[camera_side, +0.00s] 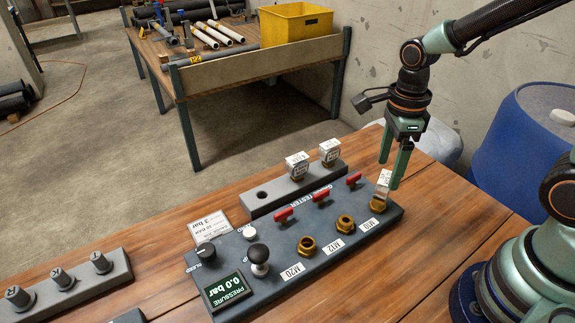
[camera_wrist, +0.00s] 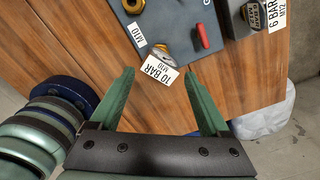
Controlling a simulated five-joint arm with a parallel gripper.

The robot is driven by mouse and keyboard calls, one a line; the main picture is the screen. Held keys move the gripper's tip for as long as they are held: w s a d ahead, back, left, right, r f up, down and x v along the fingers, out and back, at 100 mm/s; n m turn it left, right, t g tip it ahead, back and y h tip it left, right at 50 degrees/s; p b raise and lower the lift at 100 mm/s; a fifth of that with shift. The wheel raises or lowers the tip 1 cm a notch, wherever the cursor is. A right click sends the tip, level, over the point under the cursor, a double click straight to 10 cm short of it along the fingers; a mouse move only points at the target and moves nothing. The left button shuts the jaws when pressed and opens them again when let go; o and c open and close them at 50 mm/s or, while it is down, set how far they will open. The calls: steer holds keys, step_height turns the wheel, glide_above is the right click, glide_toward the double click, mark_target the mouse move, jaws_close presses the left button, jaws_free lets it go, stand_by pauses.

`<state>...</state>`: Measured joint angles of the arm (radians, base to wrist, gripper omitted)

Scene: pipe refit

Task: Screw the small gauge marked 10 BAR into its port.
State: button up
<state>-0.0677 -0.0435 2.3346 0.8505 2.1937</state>
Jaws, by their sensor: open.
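The small gauge, a pale box with a brass foot (camera_side: 383,184), stands at the M10 port (camera_side: 376,203) at the right end of the dark tester block. It looks slightly tilted; how deep its thread sits cannot be told. In the wrist view its white tag (camera_wrist: 159,73) reads 10 BAR M10, close to the M10 label (camera_wrist: 138,35). My gripper (camera_side: 389,175) is open above and around the gauge's side of the block. In the wrist view its two fingers (camera_wrist: 159,76) are spread on either side of the tag, with clear gaps.
The block has empty brass M12 (camera_side: 345,223) and M20 (camera_side: 307,245) ports. Red valve handles (camera_side: 321,196) stand behind them. Two other gauges (camera_side: 297,166) stand in a grey rack (camera_side: 262,203). The pressure display (camera_side: 228,289) reads 0.0 bar. A blue drum (camera_side: 528,140) is at right.

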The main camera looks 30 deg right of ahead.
stand_by(0.3)
steer(key=n, duration=0.4)
steer(key=shift+n, duration=1.2)
steer(key=shift+n, duration=1)
steer(key=n, duration=0.3)
steer(key=shift+n, duration=0.4)
